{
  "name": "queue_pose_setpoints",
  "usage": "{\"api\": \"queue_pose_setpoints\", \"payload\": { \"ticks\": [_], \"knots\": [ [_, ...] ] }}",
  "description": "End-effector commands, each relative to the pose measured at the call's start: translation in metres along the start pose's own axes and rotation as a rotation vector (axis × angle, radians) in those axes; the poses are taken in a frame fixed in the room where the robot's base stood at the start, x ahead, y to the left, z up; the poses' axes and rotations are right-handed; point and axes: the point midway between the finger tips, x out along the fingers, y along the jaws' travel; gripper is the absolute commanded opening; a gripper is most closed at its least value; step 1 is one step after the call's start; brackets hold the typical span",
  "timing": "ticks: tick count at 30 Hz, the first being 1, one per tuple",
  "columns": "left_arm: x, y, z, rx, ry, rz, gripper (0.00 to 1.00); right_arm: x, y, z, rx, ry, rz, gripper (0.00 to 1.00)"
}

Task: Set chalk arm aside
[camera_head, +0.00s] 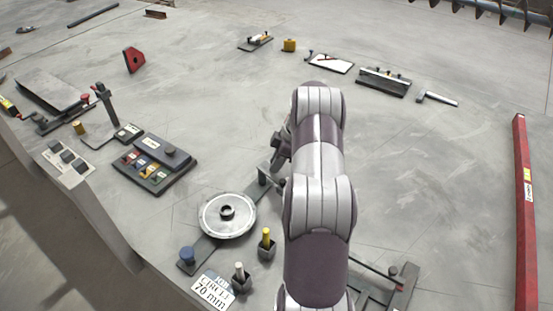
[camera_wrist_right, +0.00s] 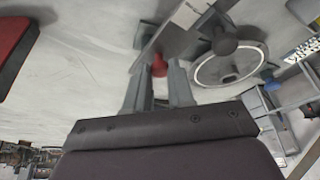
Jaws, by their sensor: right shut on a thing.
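My right gripper (camera_head: 282,150) is in the middle of the head view, largely hidden by my own right arm. In the right wrist view its two fingers (camera_wrist_right: 160,82) are closed around a small red knob (camera_wrist_right: 159,66). The knob is beside a grey bar (camera_wrist_right: 178,42), which appears to be the chalk arm; the arm's far part is hidden. A round pale disc (camera_head: 227,216) lies on a grey base left of my arm, and it also shows in the wrist view (camera_wrist_right: 230,68). My left gripper is not in view.
Yellow chalk (camera_head: 266,237) and white chalk (camera_head: 239,270) stand in small holders near a "CIRCLE 70 mm" card (camera_head: 211,292). A button panel (camera_head: 153,166) is at left. A long red beam (camera_head: 524,210) lies at right. The floor between my arm and the beam is mostly clear.

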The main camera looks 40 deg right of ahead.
Motion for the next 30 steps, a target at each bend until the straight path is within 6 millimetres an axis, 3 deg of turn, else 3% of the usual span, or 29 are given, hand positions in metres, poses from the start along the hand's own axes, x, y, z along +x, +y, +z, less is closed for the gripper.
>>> {"api": "queue_pose_setpoints", "payload": {
  "ticks": [8, 9, 11, 20, 25, 27, 30],
  "knots": [
    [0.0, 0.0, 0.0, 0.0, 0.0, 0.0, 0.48, -0.001, 0.001, -0.001, -0.001, 0.001, 0.002, 0.0],
    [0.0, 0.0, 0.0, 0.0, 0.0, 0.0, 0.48, -0.001, 0.0, -0.001, -0.001, 0.001, 0.002, 0.29],
    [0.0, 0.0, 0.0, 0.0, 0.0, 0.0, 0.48, -0.001, 0.0, -0.001, -0.001, 0.001, 0.001, 0.48],
    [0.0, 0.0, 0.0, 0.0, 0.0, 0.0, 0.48, -0.001, 0.0, -0.001, 0.0, 0.001, -0.001, 0.48],
    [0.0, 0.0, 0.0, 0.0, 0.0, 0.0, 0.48, -0.029, 0.0, -0.001, -0.001, 0.001, 0.003, 0.48],
    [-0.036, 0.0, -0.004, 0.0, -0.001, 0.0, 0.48, -0.064, 0.0, -0.007, 0.002, 0.001, 0.0, 0.48],
    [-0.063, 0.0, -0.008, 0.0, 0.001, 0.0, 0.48, -0.091, 0.0, -0.006, 0.002, 0.001, -0.001, 0.48]
  ]
}}
